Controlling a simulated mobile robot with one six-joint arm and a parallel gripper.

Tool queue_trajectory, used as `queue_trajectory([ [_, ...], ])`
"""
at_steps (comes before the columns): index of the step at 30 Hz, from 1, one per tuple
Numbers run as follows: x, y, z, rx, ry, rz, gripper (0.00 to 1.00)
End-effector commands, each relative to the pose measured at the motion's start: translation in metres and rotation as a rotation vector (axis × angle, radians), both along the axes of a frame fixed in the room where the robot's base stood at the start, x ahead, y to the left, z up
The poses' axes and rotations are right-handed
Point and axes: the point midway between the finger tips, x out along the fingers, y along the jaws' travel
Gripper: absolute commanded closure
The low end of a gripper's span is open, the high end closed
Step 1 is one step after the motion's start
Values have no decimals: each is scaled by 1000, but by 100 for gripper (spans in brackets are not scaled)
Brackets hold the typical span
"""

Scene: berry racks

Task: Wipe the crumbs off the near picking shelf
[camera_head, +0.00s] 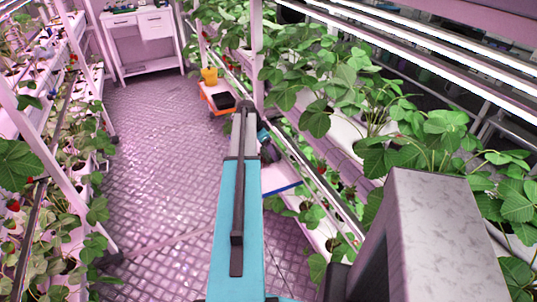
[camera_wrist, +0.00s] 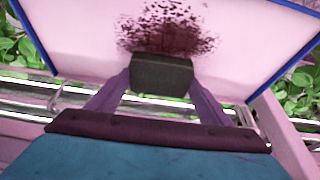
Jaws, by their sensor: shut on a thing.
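My gripper (camera_wrist: 161,88) is shut on a dark grey block (camera_wrist: 162,74), perhaps a sponge, held between its two purple fingers. The picking shelf (camera_wrist: 80,35) is a pale pink board with blue edges and fills the upper part of the wrist view. Dark crumbs (camera_wrist: 170,32) lie in a speckled patch just beyond the block, whose far edge overlaps the patch. I cannot tell whether the block touches the board. In the head view a part of the shelf with its blue edge (camera_head: 284,189) shows right of my arm; my arm hides the crumbs there.
Strawberry racks line the left (camera_head: 60,170) and right (camera_head: 340,120) of the aisle. A white table (camera_head: 146,66) is at the back. The tiled floor (camera_head: 160,140) between is clear.

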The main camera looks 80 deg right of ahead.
Motion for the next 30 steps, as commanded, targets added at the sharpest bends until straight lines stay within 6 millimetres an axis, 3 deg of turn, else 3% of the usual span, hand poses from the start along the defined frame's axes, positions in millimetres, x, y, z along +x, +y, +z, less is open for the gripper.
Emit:
queue_trajectory([
  [11, 3, 3, 0, 0, 0, 0, 45],
  [30, 28, 23, -4, 1, -2, -1, 45],
])
